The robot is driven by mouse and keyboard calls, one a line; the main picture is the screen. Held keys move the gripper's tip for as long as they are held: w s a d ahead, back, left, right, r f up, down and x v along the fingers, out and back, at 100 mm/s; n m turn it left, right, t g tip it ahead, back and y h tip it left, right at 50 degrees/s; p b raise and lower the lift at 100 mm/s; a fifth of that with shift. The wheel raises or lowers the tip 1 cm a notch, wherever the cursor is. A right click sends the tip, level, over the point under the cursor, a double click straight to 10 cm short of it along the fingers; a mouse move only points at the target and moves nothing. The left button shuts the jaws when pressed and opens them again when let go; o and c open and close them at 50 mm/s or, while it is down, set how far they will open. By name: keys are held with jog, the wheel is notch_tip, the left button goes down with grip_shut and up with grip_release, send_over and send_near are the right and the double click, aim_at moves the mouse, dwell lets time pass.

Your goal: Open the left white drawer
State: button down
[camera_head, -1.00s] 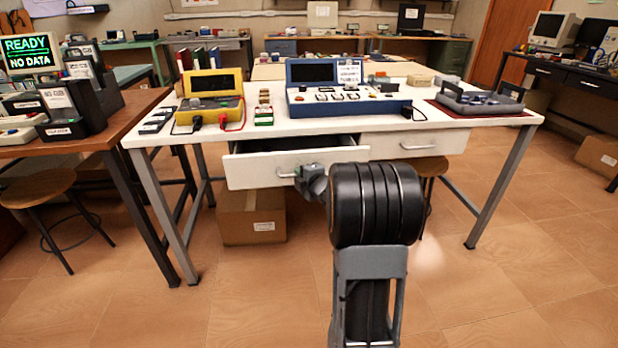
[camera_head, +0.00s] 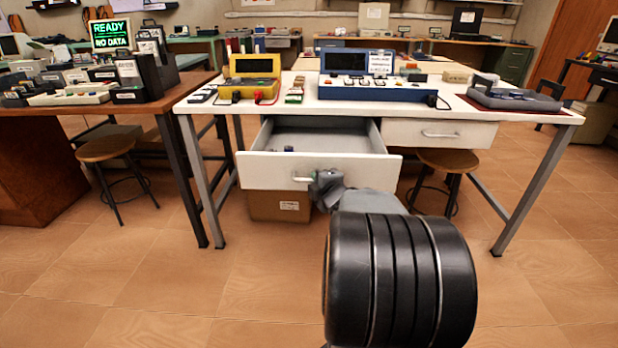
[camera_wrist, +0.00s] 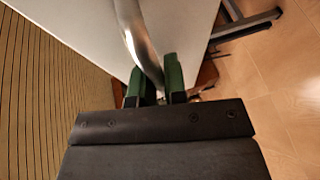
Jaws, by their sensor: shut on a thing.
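The left white drawer (camera_head: 262,172) is pulled well out from under the white table, and its grey interior shows in the head view. A small dark thing lies inside near its front. My gripper (camera_head: 312,181) is at the drawer's metal handle (camera_head: 301,179). In the wrist view the green fingertips of my gripper (camera_wrist: 158,80) are shut on the curved handle (camera_wrist: 139,40), with the white drawer front (camera_wrist: 180,35) beside it.
The right white drawer (camera_head: 438,133) is shut. A cardboard box (camera_head: 280,207) stands under the open drawer. Stools (camera_head: 106,150) stand at left and behind the table. The table (camera_head: 560,117) carries yellow and blue devices and a grey tray. Floor in front is clear.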

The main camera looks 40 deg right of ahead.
jog(key=shift+s, duration=0.15)
jog(key=c, duration=1.5)
grip_release()
jog(key=shift+a, duration=0.1)
jog(key=shift+o, duration=0.2)
